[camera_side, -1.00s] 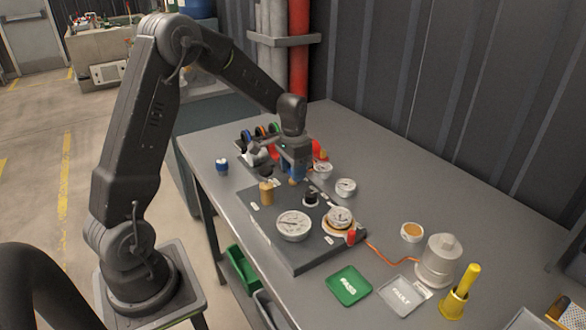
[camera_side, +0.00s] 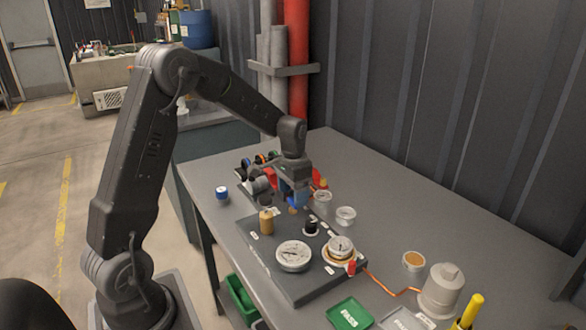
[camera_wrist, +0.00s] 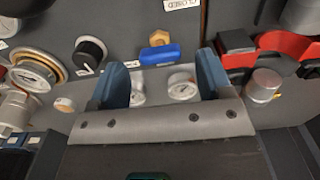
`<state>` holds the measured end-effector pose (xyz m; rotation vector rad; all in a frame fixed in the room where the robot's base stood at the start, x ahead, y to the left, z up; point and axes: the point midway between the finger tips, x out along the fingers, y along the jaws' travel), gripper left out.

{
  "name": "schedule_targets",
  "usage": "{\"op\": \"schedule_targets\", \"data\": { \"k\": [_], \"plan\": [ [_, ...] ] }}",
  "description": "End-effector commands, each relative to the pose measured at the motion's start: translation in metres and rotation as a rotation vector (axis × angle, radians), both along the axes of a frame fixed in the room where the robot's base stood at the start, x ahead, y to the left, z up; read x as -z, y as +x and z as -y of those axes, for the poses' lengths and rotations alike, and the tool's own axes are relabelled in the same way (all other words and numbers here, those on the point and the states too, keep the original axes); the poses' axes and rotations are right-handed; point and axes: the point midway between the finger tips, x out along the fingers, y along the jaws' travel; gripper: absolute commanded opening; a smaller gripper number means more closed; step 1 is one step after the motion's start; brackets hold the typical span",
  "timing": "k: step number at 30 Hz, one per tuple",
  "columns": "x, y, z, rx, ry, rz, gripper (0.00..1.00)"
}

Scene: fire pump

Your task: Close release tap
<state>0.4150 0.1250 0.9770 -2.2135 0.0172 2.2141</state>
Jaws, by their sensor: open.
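A tap with a blue handle (camera_wrist: 160,54) and a brass hex nut (camera_wrist: 160,38) sits on the dark panel, ahead of and between my fingertips in the wrist view. I take it for the release tap. A label reading "CLOSED" (camera_wrist: 181,4) is above it. My gripper (camera_wrist: 161,72) is open, with its blue fingers on either side below the handle; whether they touch it I cannot tell. In the side view my gripper (camera_side: 294,195) is low over the back of the panel (camera_side: 310,288) and hides most of the tap.
A black knob (camera_wrist: 90,50) and a dial gauge (camera_wrist: 35,72) lie left of the tap in the wrist view. Red fittings (camera_wrist: 285,45) lie to the right. A brass cylinder (camera_side: 266,222) stands on the panel. The table's right rear (camera_side: 400,205) is clear.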

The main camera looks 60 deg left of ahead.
Motion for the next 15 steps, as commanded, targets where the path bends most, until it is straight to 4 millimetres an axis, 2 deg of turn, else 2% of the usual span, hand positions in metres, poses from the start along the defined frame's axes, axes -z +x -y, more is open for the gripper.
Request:
{"op": "schedule_targets", "data": {
  "k": [9, 15],
  "plan": [
    [-0.072, 0.000, 0.000, 0.000, 0.002, 0.005, 0.72],
    [-0.105, 0.000, 0.000, 0.001, 0.001, 0.003, 0.72]
  ]
}}
